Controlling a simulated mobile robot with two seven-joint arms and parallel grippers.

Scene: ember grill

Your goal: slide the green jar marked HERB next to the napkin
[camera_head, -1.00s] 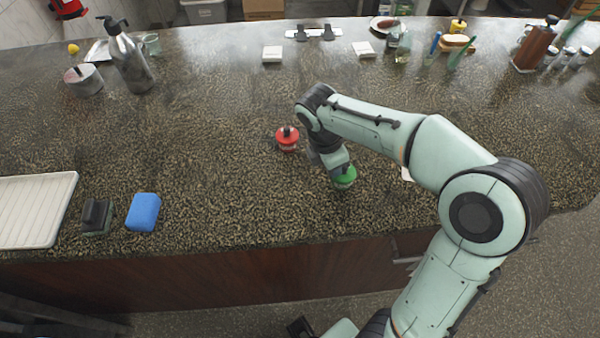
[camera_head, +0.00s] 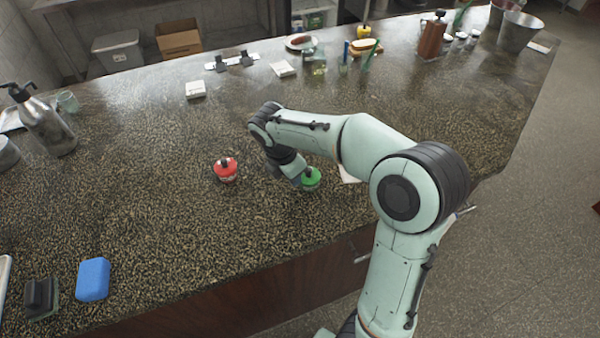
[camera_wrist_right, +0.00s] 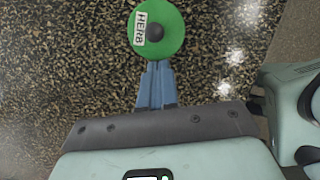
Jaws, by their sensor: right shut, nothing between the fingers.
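The green jar (camera_head: 312,178) stands upright on the speckled counter, near its front edge. In the right wrist view its round green lid (camera_wrist_right: 172,42) shows a white HERB label and a dark knob. My right gripper (camera_wrist_right: 156,66) is shut and empty, its fingertips at the jar's side, apparently touching it. In the head view the gripper is at the jar's left, partly hidden by my wrist. My left gripper is not in view.
A red jar (camera_head: 226,169) stands left of the green one. A blue sponge (camera_head: 93,279) and dark brush (camera_head: 40,296) lie at the front left. The counter between is clear.

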